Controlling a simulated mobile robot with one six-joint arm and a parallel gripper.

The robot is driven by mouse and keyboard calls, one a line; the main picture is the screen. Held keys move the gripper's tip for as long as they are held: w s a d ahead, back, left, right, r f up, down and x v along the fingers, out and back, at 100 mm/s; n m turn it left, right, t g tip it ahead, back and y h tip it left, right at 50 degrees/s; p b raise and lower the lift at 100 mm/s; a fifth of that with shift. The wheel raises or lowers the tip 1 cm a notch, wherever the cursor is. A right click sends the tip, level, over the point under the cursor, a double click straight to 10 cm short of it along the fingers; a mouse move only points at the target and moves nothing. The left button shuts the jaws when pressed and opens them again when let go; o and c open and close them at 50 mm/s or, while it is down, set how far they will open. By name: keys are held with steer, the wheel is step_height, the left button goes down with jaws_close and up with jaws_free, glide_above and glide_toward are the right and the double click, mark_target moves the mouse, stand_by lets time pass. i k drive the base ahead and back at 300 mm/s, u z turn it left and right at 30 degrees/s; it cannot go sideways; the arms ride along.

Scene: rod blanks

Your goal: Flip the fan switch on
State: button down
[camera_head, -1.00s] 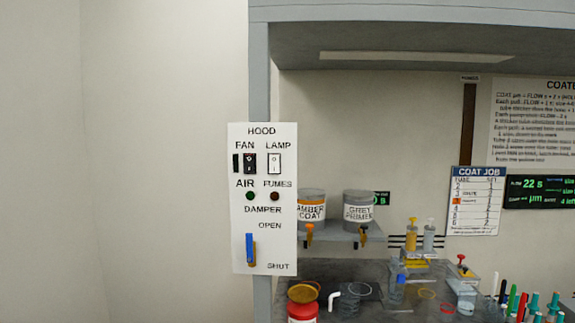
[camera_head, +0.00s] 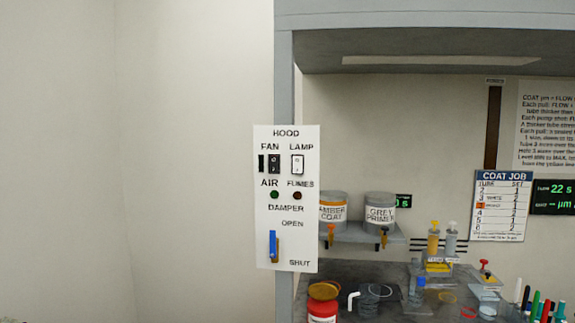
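The black fan switch (camera_head: 274,164) sits under the word FAN on the white hood panel (camera_head: 287,251). It is a small rocker with faint marks, and I cannot tell which way it is set. A narrow black strip is just left of it. The white lamp switch (camera_head: 297,165) is to its right. Below are a green air light (camera_head: 275,195) and a dark red fumes light (camera_head: 297,196). The blue damper lever (camera_head: 273,244) is low on the panel, nearer SHUT than OPEN. My gripper is not in view.
The panel is on the grey hood post (camera_head: 284,90). To the right, the amber coat pot (camera_head: 333,212) and grey primer pot (camera_head: 380,214) stand on a shelf above a cluttered bench with a red jar (camera_head: 322,311). The left side shows bare wall.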

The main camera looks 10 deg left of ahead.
mark_target(274, 159)
steer(key=z, duration=0.05)
steer(key=i, duration=1)
steer(key=u, duration=0.05)
